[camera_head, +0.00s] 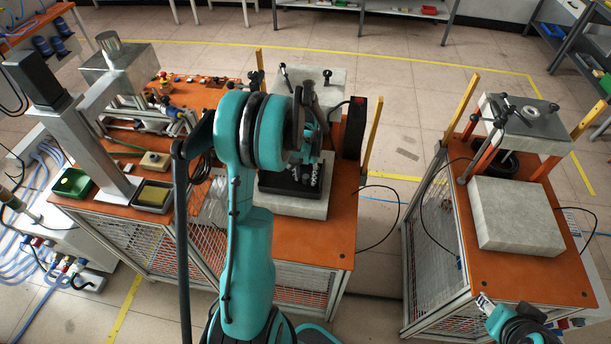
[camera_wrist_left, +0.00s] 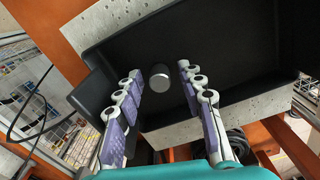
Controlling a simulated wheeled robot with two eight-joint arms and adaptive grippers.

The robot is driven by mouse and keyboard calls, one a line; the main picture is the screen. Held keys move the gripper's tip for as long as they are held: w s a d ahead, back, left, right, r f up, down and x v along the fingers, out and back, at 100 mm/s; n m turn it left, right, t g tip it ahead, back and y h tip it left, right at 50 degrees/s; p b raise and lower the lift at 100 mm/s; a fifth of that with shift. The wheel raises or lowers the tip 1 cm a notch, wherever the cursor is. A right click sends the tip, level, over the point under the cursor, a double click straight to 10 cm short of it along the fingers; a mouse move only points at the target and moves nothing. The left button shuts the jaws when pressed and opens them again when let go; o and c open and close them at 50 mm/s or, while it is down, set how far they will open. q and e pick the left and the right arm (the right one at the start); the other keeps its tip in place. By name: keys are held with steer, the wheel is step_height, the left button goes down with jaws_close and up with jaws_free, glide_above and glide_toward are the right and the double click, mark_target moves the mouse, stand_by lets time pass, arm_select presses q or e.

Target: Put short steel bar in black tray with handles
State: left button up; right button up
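The short steel bar (camera_wrist_left: 159,78) is a small silver cylinder in the left wrist view. It shows against the dark inside of the black tray (camera_wrist_left: 225,55); whether it rests on the tray floor I cannot tell. My left gripper (camera_wrist_left: 161,82) has its fingers spread on either side of the bar, with gaps on both sides. In the head view the black tray (camera_head: 270,184) sits on a grey block, and my left gripper (camera_head: 310,168) is over it, partly hidden by my arm. The bar cannot be made out there. My right gripper (camera_head: 485,304) is partly visible at the bottom right.
The grey block (camera_head: 300,207) stands on an orange-topped cart. Left of the tray are a metal press (camera_head: 90,140), a green bin (camera_head: 72,182) and a small yellow-filled tray (camera_head: 150,196).

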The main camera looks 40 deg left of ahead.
mark_target(306, 176)
arm_select(q)
steer(key=shift+r, duration=0.1)
steer(key=shift+r, duration=0.2)
step_height(306, 176, up, 12)
steer(key=f+p, duration=0.1)
steer(key=p, duration=0.2)
steer(key=s+d+r+m+t, duration=0.1)
steer(key=s+d+r+t, duration=0.15)
steer(key=d+r, duration=0.35)
steer(key=s+d+r+m+t, duration=0.1)
steer(key=s+d+r, duration=0.2)
steer(key=d, duration=0.4)
steer(key=s+d+m+t, duration=0.1)
steer(key=s+d+t, duration=0.2)
steer(key=s+d, duration=0.5)
steer(key=shift+s+d+t, duration=0.15)
steer(key=shift+d+t, duration=0.2)
steer(key=shift+d, duration=0.65)
steer(key=shift+f+b, duration=0.1)
steer(key=shift+b, duration=0.2)
